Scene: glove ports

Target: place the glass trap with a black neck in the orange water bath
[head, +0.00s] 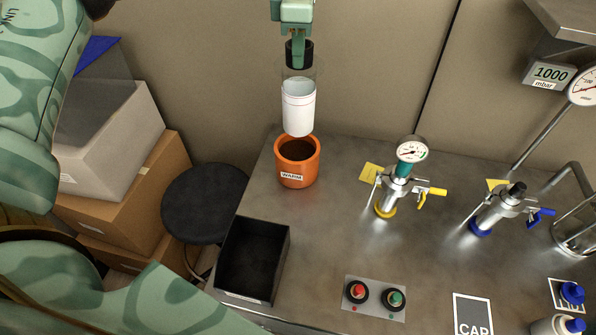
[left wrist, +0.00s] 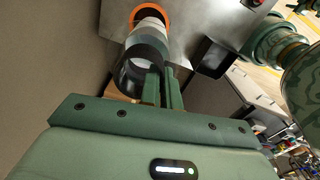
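The glass trap (head: 299,108) is a clear cylinder with a black neck (head: 300,53) and a white lower part. My left gripper (head: 298,62) is shut on its black neck, and the trap hangs about upright. Its lower end shows just at the back rim of the orange water bath (head: 297,172), a round pot labelled WARM with a dark opening. In the left wrist view the trap (left wrist: 148,45) points toward the bath (left wrist: 166,15) and hides part of it; I cannot tell the height gap. My right gripper is not in view.
A black open bin (head: 253,262) stands in front of the bath at the bench's left edge. To the right are a gauge-topped fitting with yellow handles (head: 398,188), a blue-handled one (head: 497,208) and a red-green button plate (head: 374,298). A dark stool (head: 205,203) stands left.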

